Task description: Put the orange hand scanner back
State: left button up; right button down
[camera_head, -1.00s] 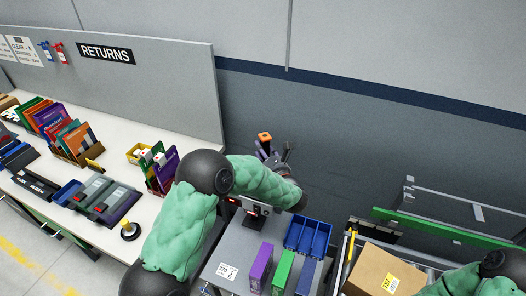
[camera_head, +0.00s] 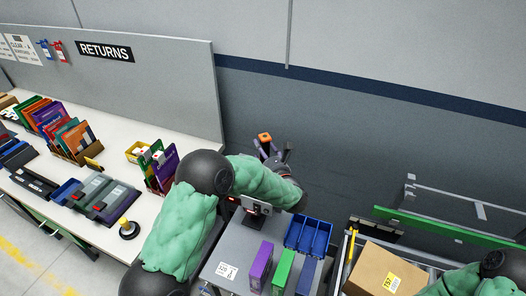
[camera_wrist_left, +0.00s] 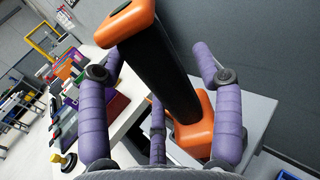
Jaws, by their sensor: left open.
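The orange hand scanner (camera_wrist_left: 164,68) has orange ends and a long black middle. In the left wrist view it leans between the purple fingers of my left gripper (camera_wrist_left: 160,100), which are spread around it with visible gaps. Its lower orange end is over a pale grey surface (camera_wrist_left: 258,110); I cannot tell whether it touches. In the head view only the scanner's orange top (camera_head: 265,138) shows clearly, beside my left gripper (camera_head: 272,156), and my forearm hides what is below. My right gripper is out of view.
The returns table (camera_head: 125,165) at left holds folders and dark devices. A grey surface (camera_head: 232,250) in front carries blue bins (camera_head: 307,235) and upright purple and green binders. A cardboard box (camera_head: 375,270) stands right. A grey wall rises behind.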

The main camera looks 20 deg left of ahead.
pick_arm(q)
jog(key=shift+r+p, duration=0.5)
jog(key=shift+r, duration=0.1)
jog(key=v, duration=1.2)
jog(key=shift+p, duration=0.3)
jog(key=shift+d+f, duration=0.1)
jog(key=shift+f, duration=0.05)
